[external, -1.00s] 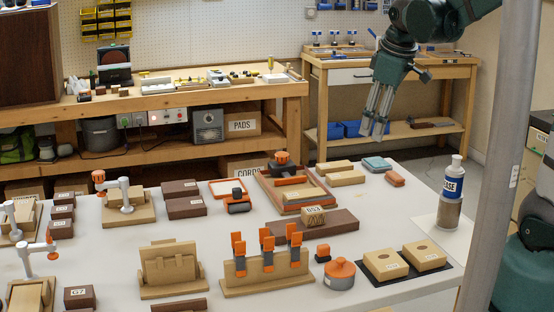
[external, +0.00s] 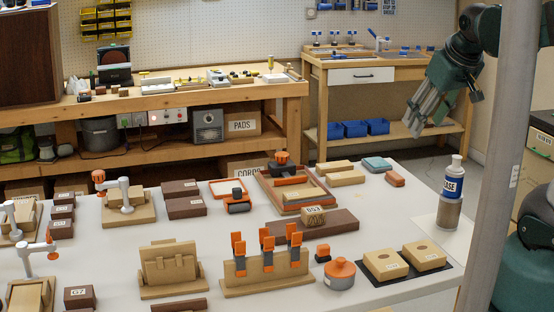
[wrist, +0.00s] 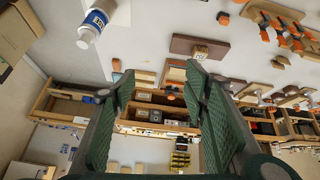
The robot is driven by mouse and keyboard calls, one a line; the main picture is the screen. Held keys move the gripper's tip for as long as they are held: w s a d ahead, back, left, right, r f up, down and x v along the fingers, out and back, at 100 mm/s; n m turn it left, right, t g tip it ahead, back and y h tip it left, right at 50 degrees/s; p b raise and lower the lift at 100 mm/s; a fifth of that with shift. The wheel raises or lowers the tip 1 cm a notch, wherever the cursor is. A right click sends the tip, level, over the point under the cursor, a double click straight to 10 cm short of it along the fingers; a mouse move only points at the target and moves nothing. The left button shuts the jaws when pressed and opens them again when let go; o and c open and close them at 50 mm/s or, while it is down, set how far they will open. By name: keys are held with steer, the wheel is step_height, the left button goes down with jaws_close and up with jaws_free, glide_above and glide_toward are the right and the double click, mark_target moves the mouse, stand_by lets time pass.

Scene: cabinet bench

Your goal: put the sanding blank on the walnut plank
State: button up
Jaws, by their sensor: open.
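The walnut plank (external: 330,226) is a long dark brown board lying on the white table; it also shows in the wrist view (wrist: 224,51). A small tan block with a label (external: 313,215) appears to rest on it, near its middle. Two tan boards (external: 345,178) lie beyond the plank, and two tan blocks with round marks (external: 385,264) lie on a black mat to the right. I cannot tell which of these is the sanding blank. My gripper (external: 416,128) is open and empty, high above the table's far right side. Its spread fingers (wrist: 160,82) show in the wrist view.
A white bottle with a blue label (external: 452,190) stands at the table's right edge. A wooden tray (external: 277,202), clamps in a wooden stand (external: 266,268) and an orange-lidded round pot (external: 340,273) crowd around the plank. Bare table lies between plank and bottle.

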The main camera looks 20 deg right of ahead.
steer(key=shift+s+d+f+m+t, duration=0.1)
steer(key=shift+s+d+m+t, duration=0.15)
steer(key=shift+s+m, duration=0.35)
steer(key=shift+s+d+f+m+t, duration=0.15)
steer(key=shift+s+d+m, duration=0.2)
steer(key=shift+s, duration=0.45)
steer(key=shift+r, duration=0.1)
steer(key=shift+f+b, duration=0.85)
